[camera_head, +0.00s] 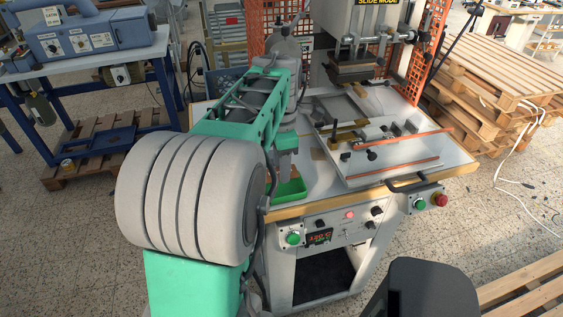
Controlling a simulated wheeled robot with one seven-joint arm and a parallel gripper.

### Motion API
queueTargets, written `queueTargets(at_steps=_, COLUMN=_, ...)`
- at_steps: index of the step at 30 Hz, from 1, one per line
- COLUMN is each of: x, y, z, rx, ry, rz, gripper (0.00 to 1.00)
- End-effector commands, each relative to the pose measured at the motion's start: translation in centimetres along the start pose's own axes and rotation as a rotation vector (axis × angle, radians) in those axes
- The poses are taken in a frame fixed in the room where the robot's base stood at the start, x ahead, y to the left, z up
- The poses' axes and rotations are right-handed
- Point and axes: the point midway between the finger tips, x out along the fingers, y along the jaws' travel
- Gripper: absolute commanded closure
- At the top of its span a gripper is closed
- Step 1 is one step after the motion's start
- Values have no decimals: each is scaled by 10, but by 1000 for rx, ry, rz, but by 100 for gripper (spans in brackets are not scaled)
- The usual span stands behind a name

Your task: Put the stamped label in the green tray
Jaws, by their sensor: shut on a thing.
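The green tray (291,190) sits at the front left of the machine's white table, partly hidden by my arm. My gripper (285,168) points down just above the tray, at the end of my green and grey arm. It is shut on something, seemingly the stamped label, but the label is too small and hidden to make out. I cannot tell whether it touches the tray.
The stamping press (354,50) stands behind the table, with orange mesh guards around it. A slide fixture with rails (392,150) fills the table's right side. A control panel (335,235) is below the front edge. Pallets (500,75) lie at the right.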

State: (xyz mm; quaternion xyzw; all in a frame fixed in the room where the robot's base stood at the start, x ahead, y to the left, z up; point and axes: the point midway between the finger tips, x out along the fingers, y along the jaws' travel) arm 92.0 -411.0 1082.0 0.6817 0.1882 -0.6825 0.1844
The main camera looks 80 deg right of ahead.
Motion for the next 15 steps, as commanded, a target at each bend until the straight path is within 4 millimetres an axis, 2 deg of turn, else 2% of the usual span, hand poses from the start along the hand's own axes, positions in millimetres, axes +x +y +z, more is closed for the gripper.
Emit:
queueTargets(at_steps=1, x=10, y=0, z=0, rx=0, ry=0, rz=-1, gripper=99)
queueTargets(at_steps=5, x=20, y=0, z=0, rx=0, ry=0, rz=-1, gripper=99)
queueTargets(at_steps=14, x=22, y=0, z=0, rx=0, ry=0, rz=0, gripper=99)
queueTargets(at_steps=15, x=22, y=0, z=0, rx=0, ry=0, rz=0, gripper=55)
